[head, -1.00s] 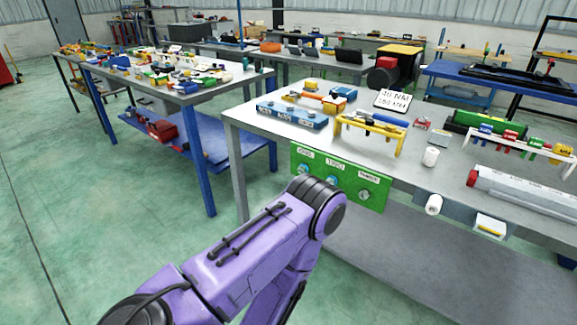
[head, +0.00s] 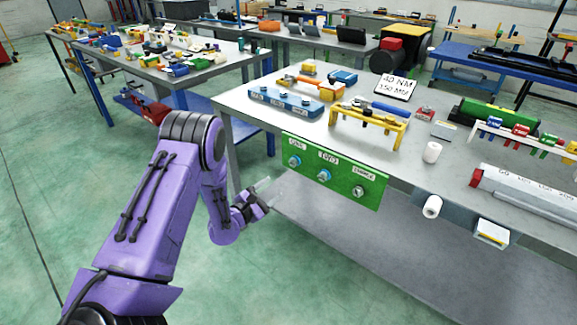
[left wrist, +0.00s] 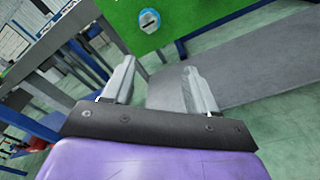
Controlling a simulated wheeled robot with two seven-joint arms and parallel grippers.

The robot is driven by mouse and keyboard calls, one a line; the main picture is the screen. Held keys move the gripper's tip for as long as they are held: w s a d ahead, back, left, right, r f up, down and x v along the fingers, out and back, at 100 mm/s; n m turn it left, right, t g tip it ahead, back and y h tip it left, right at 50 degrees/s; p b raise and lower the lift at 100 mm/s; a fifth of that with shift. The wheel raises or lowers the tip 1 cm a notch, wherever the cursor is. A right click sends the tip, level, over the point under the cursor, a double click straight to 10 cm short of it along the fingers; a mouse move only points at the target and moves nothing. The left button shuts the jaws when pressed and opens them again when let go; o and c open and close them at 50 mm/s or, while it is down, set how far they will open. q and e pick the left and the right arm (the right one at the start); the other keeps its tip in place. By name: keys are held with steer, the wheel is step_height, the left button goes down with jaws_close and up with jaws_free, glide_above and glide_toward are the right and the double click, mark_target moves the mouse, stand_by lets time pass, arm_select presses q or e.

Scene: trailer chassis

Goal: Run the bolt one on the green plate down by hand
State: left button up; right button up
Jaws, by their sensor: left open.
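The green plate (head: 335,172) hangs on the front edge of the grey workbench, with labels that appear to read one, two and three. Bolt one (head: 295,160) is the leftmost, a silver head with a blue ring around it. My right gripper is not in view.
A white roll (head: 432,206) sticks out at the front edge, right of the plate. The floor before the plate is clear.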

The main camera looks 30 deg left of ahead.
mark_target(292, 163)
arm_select(q)
steer(key=shift+n+t+h, duration=0.3)
steer(key=shift+n+t, duration=0.1)
steer(key=shift+n, duration=0.3)
steer(key=w, duration=0.3)
steer(key=w+r, duration=0.1)
steer(key=w, duration=0.3)
steer(key=w+r, duration=0.1)
steer(key=w, duration=0.3)
steer(key=shift+w+r+p, duration=0.2)
steer(key=shift+w+p, duration=0.05)
steer(key=shift+p, duration=0.05)
steer(key=c, duration=1.1)
steer(key=shift+o, duration=0.2)
steer(key=shift+m, duration=0.4)
